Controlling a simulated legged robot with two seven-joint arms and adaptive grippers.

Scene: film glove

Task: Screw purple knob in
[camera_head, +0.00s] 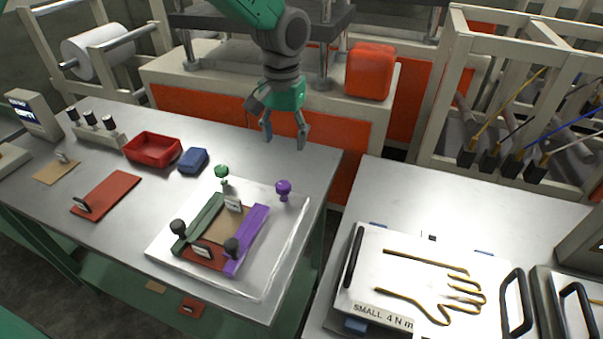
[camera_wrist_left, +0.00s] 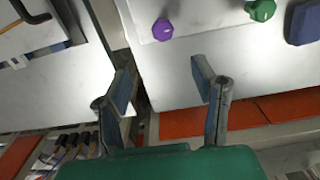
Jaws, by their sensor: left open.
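The purple knob (camera_head: 283,188) stands upright at the back right corner of a clear plate (camera_head: 165,247) on the left metal table. It also shows in the left wrist view (camera_wrist_left: 162,29), beyond the fingertips. A purple bar (camera_head: 250,238) forms the right side of a small frame on the plate. A green knob (camera_head: 222,172) stands at the back of the plate, and it shows in the left wrist view (camera_wrist_left: 262,10). My left gripper (camera_head: 286,142) is open and empty, raised behind the purple knob and apart from it. My right gripper is not in view.
Two black knobs stand on the front of the frame. A red tray (camera_head: 152,150) and a blue block (camera_head: 193,160) lie at the back left. A press with an orange box (camera_head: 370,72) stands behind.

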